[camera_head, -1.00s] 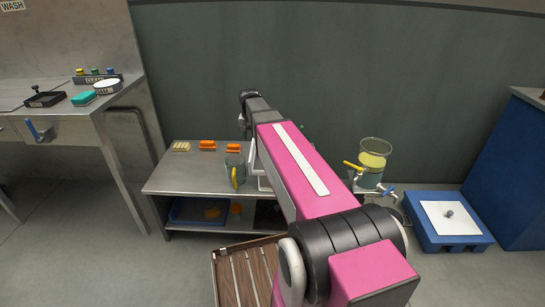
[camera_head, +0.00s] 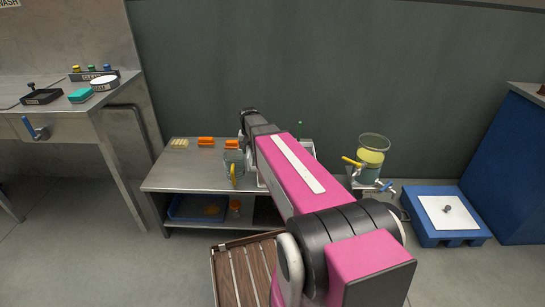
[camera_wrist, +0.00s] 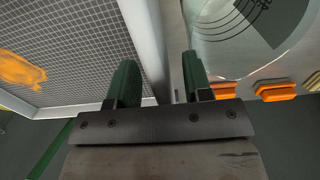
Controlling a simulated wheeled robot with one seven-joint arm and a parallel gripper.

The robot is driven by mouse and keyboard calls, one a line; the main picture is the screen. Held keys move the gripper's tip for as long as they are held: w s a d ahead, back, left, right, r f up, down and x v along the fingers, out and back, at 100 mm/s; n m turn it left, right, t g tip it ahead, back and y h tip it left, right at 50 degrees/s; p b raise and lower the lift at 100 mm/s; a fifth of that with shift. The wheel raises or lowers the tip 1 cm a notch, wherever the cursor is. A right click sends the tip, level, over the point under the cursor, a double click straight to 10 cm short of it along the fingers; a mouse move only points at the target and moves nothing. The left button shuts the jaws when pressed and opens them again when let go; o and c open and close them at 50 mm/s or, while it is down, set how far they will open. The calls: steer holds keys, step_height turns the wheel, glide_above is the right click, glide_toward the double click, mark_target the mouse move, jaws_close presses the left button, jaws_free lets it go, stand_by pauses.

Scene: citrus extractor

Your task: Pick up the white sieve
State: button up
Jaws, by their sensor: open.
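The white sieve fills the left of the wrist view as a grey mesh panel with an orange smear on it and a pale rim (camera_wrist: 147,42). My gripper (camera_wrist: 160,82) is open, with green finger pads. The sieve's pale side rim runs down between the two fingers; I cannot tell whether either finger touches it. The left finger overlaps the mesh side in the picture, and the right finger is on the jug side. In the head view my pink arm hides my gripper and most of the sieve.
A clear measuring jug (camera_head: 234,165) with a yellow handle stands close by on the steel table (camera_head: 185,180). Orange blocks (camera_head: 206,142) lie behind it. A juice dispenser (camera_head: 370,158) stands right of my arm. A slatted wooden piece (camera_head: 235,275) is in front.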

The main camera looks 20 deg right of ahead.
steer(key=shift+f, duration=0.35)
jaws_close()
steer(key=shift+r, duration=0.1)
